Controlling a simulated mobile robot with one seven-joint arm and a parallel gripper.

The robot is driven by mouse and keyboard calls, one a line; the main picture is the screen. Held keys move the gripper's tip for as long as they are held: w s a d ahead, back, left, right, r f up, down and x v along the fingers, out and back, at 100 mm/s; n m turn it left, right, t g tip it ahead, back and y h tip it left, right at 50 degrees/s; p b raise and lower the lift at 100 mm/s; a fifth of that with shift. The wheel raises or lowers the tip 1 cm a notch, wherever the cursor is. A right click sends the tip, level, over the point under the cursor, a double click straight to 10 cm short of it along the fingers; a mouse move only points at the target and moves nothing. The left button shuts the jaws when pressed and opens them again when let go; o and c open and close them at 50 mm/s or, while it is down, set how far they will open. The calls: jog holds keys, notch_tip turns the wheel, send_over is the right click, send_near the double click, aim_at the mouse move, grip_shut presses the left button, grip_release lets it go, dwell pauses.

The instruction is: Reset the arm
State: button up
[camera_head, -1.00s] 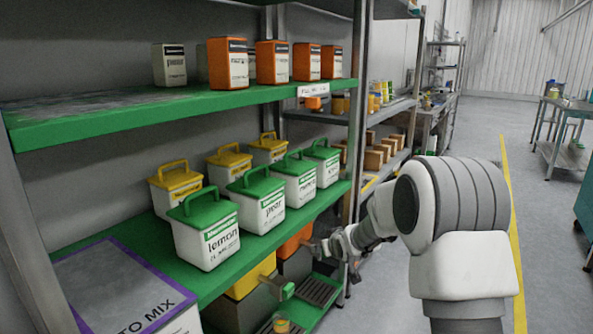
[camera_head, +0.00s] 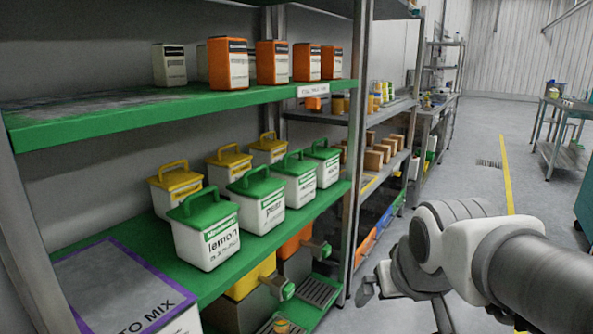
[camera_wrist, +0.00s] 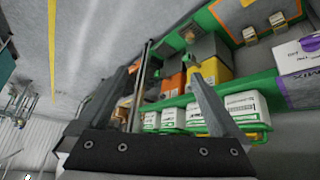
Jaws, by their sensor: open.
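My gripper (camera_head: 367,288) is at the lower right of the head view, in the aisle to the right of the green shelf rack. In the wrist view my gripper (camera_wrist: 165,85) has its two fingers spread apart with nothing between them. It is open and empty, and touches nothing that I can see. My arm is bent and reaches in from the right edge of the head view.
The green shelf (camera_head: 150,262) holds several white tubs with green or yellow lids, such as the lemon tub (camera_head: 207,236). Below are dispensers with an orange body (camera_head: 296,241) and a yellow body (camera_head: 251,277). A steel table (camera_head: 570,140) stands far right. The aisle floor (camera_head: 480,165) is clear.

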jog(key=s+g+p, duration=0.1)
jog(key=s, duration=0.9)
notch_tip(320, 180, up, 27)
jog(key=p, duration=2.7)
jog(key=shift+w+a+m, duration=0.2)
jog(key=shift+w+m, duration=0.05)
jog(key=shift+m, duration=0.05)
